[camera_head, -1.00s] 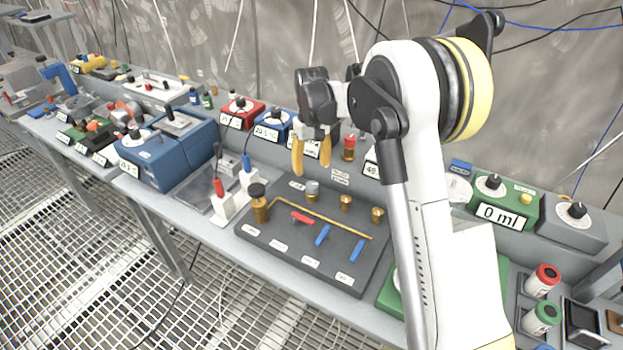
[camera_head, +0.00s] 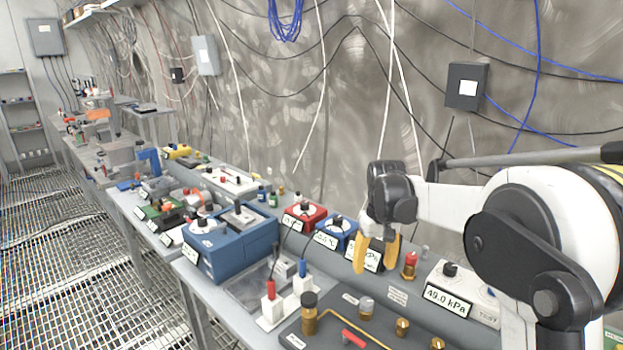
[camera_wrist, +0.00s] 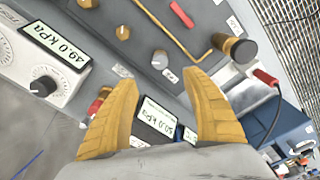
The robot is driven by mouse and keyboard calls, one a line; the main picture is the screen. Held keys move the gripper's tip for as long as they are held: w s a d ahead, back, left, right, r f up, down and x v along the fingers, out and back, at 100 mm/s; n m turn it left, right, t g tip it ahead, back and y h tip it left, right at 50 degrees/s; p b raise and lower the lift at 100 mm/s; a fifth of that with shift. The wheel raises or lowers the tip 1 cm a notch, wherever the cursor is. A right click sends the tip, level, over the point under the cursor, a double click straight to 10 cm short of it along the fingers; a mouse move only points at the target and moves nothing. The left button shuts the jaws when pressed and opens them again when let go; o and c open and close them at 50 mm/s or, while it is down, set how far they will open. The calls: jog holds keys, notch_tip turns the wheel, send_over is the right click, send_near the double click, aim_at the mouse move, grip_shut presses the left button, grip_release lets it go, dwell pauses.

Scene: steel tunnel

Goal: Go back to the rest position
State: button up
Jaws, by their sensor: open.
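My gripper (camera_head: 377,253) is open and empty, with two yellow fingers pointing down. In the head view it hangs over the back of the bench, in front of a small labelled display box and left of the brass valve with a red top (camera_head: 410,264). In the wrist view the open fingers (camera_wrist: 160,115) show apart with nothing between them. A display box (camera_wrist: 158,117) shows beyond the gap. The white 49.0 kPa gauge box (camera_head: 452,287) stands to the right of the gripper; it also shows in the wrist view (camera_wrist: 20,62).
Below the gripper lies a dark valve panel (camera_head: 318,325) with a brass pipe. A blue box (camera_head: 232,249), a red box (camera_head: 304,217) and a blue dial box (camera_head: 336,232) stand to the left. The wall behind carries loose cables. Grated floor (camera_head: 60,250) lies left of the bench.

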jog(key=s+r+t, duration=0.2)
jog(key=s+r, duration=0.2)
jog(key=s, duration=0.4)
jog(key=s+r+t, duration=0.1)
jog(key=s+r, duration=0.3)
jog(key=s, duration=0.3)
jog(key=s+f+m+t, duration=0.1)
jog(key=s+f+t, duration=0.2)
jog(key=s, duration=1.1)
jog(key=shift+s+f+m, duration=0.3)
jog(key=shift+s+m, duration=0.05)
jog(key=shift+m, duration=0.05)
